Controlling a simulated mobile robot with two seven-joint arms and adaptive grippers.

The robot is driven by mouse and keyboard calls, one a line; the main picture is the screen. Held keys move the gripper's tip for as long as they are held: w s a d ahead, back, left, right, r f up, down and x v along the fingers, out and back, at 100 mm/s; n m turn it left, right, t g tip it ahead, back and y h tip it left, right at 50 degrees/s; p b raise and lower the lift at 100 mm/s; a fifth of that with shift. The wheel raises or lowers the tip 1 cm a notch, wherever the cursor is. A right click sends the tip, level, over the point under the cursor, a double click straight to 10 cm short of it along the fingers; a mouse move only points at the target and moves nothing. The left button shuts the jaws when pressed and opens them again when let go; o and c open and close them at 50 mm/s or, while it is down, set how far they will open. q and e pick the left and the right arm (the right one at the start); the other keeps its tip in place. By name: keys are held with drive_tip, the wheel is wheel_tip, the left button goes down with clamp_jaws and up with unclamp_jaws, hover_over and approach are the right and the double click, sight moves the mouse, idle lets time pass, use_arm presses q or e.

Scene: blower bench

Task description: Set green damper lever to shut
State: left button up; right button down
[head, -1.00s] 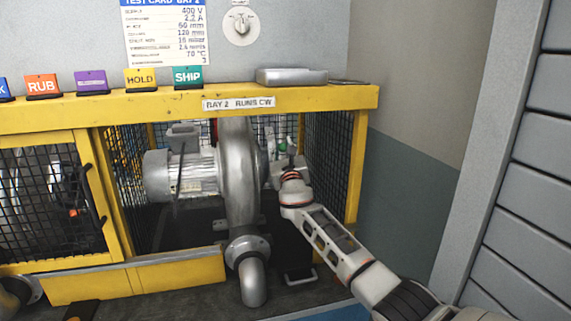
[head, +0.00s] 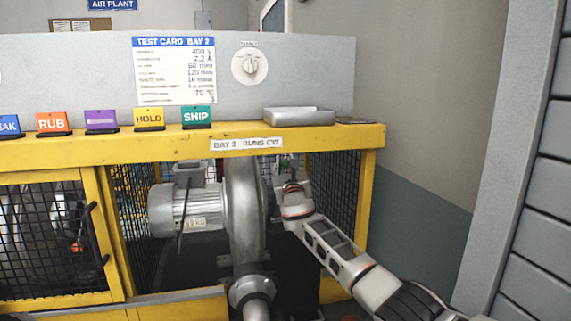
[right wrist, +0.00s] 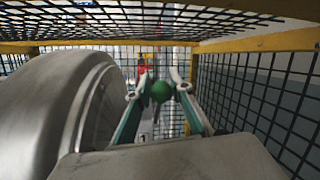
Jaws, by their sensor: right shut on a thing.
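The green damper lever's round knob (right wrist: 161,91) shows in the right wrist view, between the two fingertips of my right gripper (right wrist: 158,90). The fingers are shut on the knob. In the head view, a small patch of green (head: 286,159) shows at the far end of my right arm, inside the caged bay to the right of the blower housing (head: 243,205). My right gripper is mostly hidden there by its own wrist. The lever's stem and any position marks cannot be made out. My left gripper is not in view.
Yellow frame (head: 335,137) and black mesh (head: 335,185) enclose the bay above and to the right of my right arm. The grey motor (head: 185,209) stands left of the blower. A grey box (head: 298,117) lies on the ledge above.

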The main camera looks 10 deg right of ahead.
drive_tip(key=c, duration=1.8)
unclamp_jaws()
drive_tip(key=shift+d, duration=0.1)
drive_tip(key=shift+o, duration=0.2)
drive_tip(key=shift+s+a+f, duration=0.2)
drive_tip(key=shift+s+f, duration=0.1)
drive_tip(key=shift+s, duration=0.3)
drive_tip(key=d+v, duration=0.1)
drive_tip(key=v, duration=0.9)
drive_tip(key=shift+s+a, duration=0.35)
drive_tip(key=shift+s, duration=0.05)
drive_tip(key=shift+r, duration=0.1)
